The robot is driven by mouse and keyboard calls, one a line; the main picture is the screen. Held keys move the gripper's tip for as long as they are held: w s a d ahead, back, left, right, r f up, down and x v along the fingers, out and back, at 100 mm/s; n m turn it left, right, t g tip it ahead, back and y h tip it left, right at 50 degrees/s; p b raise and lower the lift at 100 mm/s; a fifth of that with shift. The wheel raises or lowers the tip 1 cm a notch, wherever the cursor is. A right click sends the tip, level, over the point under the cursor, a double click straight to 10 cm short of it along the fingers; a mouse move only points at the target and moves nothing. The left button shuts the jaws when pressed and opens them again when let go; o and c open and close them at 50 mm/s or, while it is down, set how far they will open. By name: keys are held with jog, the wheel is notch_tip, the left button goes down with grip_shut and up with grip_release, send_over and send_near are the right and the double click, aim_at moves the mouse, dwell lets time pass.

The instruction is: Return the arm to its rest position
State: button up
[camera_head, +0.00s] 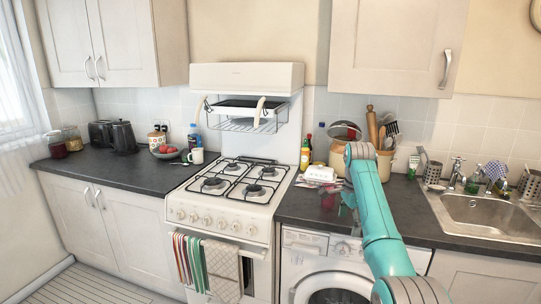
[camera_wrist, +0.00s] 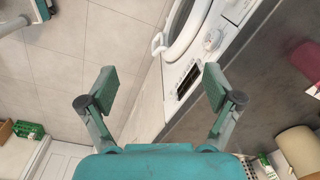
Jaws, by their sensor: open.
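My teal arm reaches out over the counter front above the washing machine (camera_head: 308,264). My gripper (camera_head: 347,208) is partly hidden behind the arm in the head view, near the counter's front edge. In the wrist view my gripper (camera_wrist: 160,84) has its two fingers wide apart with nothing between them. Past the fingers, the wrist view shows the washing machine (camera_wrist: 192,62) with its round door, and the tiled floor (camera_wrist: 80,50).
The dark counter (camera_head: 300,207) carries a white packet (camera_head: 321,173), bottles and a utensil pot near my arm. A sink (camera_head: 485,213) is at the right and a white cooker (camera_head: 225,205) at the left. A wall cabinet (camera_head: 395,45) hangs above.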

jog(key=s+a+f+n+t, duration=0.1)
jog(key=s+f+n+t, duration=0.15)
jog(key=f, duration=1.25)
jog(key=s+a+f+n+t, duration=0.1)
jog(key=s+f, duration=0.3)
jog(key=f, duration=1.1)
jog(key=s+a+f+n+t, duration=0.1)
jog(key=s+f+n+t, duration=0.1)
jog(key=s+f, duration=0.65)
jog(key=s+a+f+n+t, duration=0.1)
jog(key=s+f+n, duration=0.1)
jog(key=s+f, duration=0.65)
jog(key=s+a+r+n+t, duration=0.15)
jog(key=s+r, duration=0.25)
jog(key=s, duration=1)
jog(key=s+r+n+t, duration=0.3)
jog(key=s, duration=1.1)
jog(key=s+r+n+t, duration=0.1)
jog(key=s+r+n, duration=0.1)
jog(key=s+r, duration=0.7)
jog(key=s+r+n+t, duration=0.2)
jog(key=s+r, duration=0.6)
jog(key=r, duration=0.7)
jog(key=shift+s+a+r, duration=0.15)
jog(key=shift+s+r, duration=0.1)
jog(key=shift+s, duration=0.1)
